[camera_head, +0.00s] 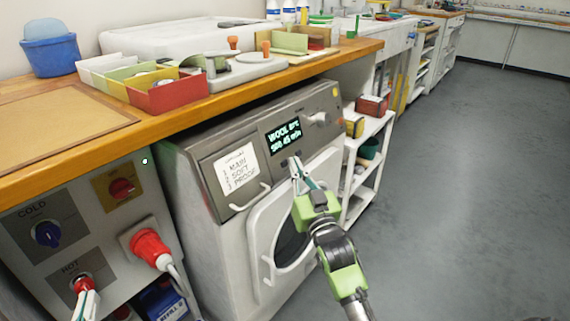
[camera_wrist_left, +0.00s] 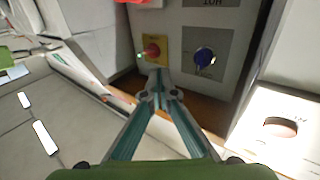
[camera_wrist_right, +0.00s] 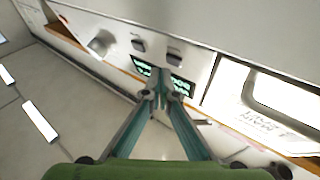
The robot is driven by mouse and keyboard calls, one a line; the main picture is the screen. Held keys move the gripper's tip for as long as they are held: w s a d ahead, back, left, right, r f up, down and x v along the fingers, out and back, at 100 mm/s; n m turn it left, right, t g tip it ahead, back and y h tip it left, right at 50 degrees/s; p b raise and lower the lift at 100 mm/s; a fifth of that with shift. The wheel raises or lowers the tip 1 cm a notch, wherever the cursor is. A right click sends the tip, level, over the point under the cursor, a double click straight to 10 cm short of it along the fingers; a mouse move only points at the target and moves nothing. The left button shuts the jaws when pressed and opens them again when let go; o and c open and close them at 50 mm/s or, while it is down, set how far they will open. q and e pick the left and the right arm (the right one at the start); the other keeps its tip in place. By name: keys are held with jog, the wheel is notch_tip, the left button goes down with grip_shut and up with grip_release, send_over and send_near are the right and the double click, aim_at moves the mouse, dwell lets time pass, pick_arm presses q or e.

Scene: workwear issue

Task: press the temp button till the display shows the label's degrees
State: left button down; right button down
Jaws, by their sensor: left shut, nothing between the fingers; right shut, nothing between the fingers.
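The washing machine (camera_head: 180,190) has a grey control panel with a lit display (camera_head: 284,136), reading WOOL with a degrees figure too small to read surely, and a time line below. Small dark buttons (camera_head: 284,163) sit under the display. In the right wrist view the display (camera_wrist_right: 181,85) and two buttons (camera_wrist_right: 138,45) appear upside down. My right gripper (camera_head: 294,162) is shut and empty, its tips at the button row; contact cannot be told. A handwritten card (camera_head: 237,169) lists MAIN, SOFT, PROOF; no degrees label is readable. My left gripper (camera_head: 86,289) is shut and empty near the HOT knob.
A grey cabinet with a blue COLD knob (camera_head: 47,234), a red knob on a yellow plate (camera_head: 122,187) and a red plug (camera_head: 150,248) stands left. The wooden counter (camera_head: 200,107) overhangs the panel. A white shelf (camera_head: 372,150) stands right. The floor at right is clear.

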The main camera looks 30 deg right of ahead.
jog(key=shift+w, duration=0.15)
dwell(0.4)
jog(key=shift+w+a+f, duration=0.1)
jog(key=shift+w, duration=0.1)
pick_arm(q)
jog(key=shift+s+a+f+g, duration=0.1)
jog(key=shift+f+g, duration=0.3)
jog(key=shift+f, duration=0.45)
jog(key=shift+r, duration=0.25)
pick_arm(e)
jog(key=shift+w+a+f, duration=0.15)
jog(key=shift+w, duration=0.2)
jog(key=shift+s+p, duration=0.15)
jog(key=shift+p, duration=0.25)
jog(key=shift+s, duration=0.25)
pick_arm(q)
notch_tip(320, 180, down, 8)
jog(key=s+a+g+y, duration=0.1)
jog(key=s+g, duration=0.1)
jog(key=g, duration=0.1)
jog(key=shift+a+r+g+y+p, duration=0.2)
jog(key=shift+a+g+y+p, duration=0.1)
jog(key=shift+g+p, duration=0.15)
pick_arm(e)
jog(key=shift+s+d+r, duration=0.25)
jog(key=shift+s, duration=0.05)
